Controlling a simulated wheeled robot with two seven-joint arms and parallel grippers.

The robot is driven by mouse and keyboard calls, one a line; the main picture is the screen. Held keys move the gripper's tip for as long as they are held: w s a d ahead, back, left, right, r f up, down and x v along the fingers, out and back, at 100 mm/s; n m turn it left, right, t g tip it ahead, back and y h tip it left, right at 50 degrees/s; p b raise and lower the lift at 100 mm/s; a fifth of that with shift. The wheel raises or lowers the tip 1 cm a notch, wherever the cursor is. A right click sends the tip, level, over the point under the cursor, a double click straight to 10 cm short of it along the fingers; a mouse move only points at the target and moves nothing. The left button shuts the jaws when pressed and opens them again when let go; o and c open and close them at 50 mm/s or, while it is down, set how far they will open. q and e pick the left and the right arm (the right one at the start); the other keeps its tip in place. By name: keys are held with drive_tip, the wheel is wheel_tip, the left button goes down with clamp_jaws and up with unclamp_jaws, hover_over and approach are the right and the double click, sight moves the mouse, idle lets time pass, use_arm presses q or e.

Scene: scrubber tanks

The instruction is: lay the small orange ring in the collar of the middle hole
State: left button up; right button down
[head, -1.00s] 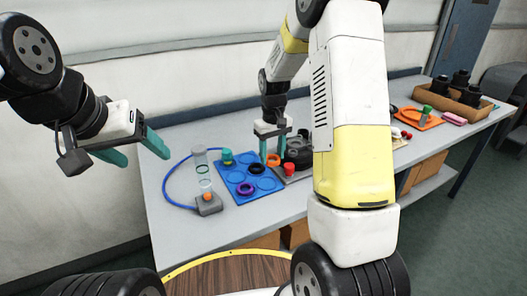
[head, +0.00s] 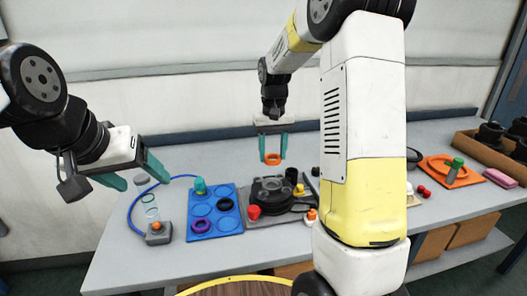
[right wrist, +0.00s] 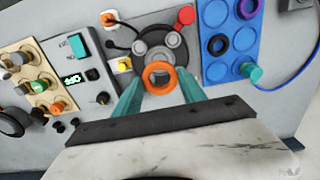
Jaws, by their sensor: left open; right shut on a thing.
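My right gripper (head: 273,159) is shut on the small orange ring (head: 273,159) and holds it up in the air above the table. In the right wrist view the ring (right wrist: 160,77) sits between the teal fingertips, its opening facing the camera. Below it is a dark round tank top (head: 270,192) with several round parts, on a grey base; it also shows in the right wrist view (right wrist: 150,45). The ring hides part of it, and I cannot tell which part is the middle hole. My left gripper (head: 146,181) is open and empty at the left.
A blue tray (head: 229,223) with round recesses holds a black ring, a purple ring and a teal-green piece. A clear tube on a grey base (head: 158,237) stands left of it. A red cap (head: 254,212) is by the tank. An orange board (head: 450,172) lies right.

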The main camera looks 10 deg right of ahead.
drive_tip(key=shift+f, duration=2.9)
drive_tip(key=shift+f, duration=0.85)
drive_tip(key=shift+f, duration=0.25)
drive_tip(key=shift+f, duration=0.3)
unclamp_jaws()
idle(0.5)
drive_tip(key=shift+r, duration=0.1)
idle(0.4)
wheel_tip(320, 180, up, 7)
idle(0.8)
